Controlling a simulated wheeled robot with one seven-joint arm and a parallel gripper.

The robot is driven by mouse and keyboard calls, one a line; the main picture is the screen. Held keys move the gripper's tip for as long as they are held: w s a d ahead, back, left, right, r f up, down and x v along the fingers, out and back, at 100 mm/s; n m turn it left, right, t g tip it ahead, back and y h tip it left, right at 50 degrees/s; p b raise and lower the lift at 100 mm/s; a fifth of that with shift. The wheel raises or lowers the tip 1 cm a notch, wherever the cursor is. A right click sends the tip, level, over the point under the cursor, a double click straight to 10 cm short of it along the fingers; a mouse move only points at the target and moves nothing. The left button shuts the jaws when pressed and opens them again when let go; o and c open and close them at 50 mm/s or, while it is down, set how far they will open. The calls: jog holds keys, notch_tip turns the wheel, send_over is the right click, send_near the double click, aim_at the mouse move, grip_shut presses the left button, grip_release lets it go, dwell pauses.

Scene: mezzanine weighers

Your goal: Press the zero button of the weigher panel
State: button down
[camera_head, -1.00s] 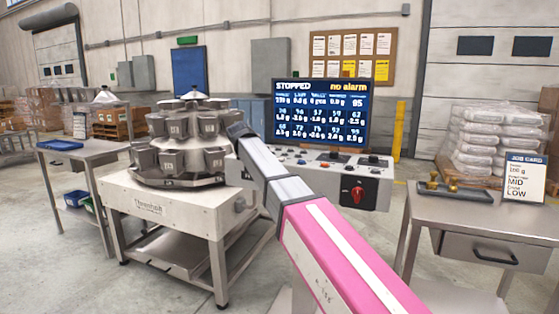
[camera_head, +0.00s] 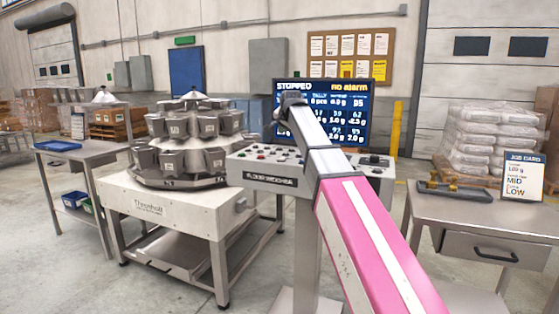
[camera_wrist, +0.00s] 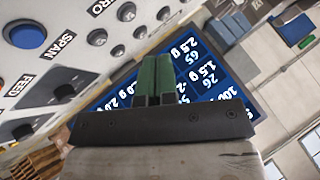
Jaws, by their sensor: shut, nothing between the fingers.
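The weigher panel (camera_head: 240,165) is a pale grey console with rows of small coloured buttons on its sloping top. In the wrist view, the panel (camera_wrist: 45,112) fills the left side, with a blue button (camera_wrist: 28,36), grey knobs and labels reading SPAN and FEED. A label cut by the top edge ends in "RO"; I cannot tell which button it marks. My gripper (camera_wrist: 158,62) has green fingers, shut and empty, beside the panel's controls and apart from them. In the head view, the arm's dark end stands in front of the screen (camera_head: 352,105), which reads STOPPED, no alarm.
A multi-head weigher (camera_head: 190,140) stands on a steel frame left of the panel. A steel table (camera_head: 475,215) with a job card (camera_head: 523,175) and brass weights is at the right. A side table (camera_head: 75,153) is at the far left. Floor between them is clear.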

aim_at(283, 159)
jog(key=shift+f, duration=0.15)
jog(key=shift+f, duration=4.25)
jog(key=shift+f, duration=0.15)
jog(key=shift+f, duration=0.25)
jog(key=shift+f, duration=0.45)
jog(key=shift+r, duration=0.9)
jog(key=shift+r, duration=2.5)
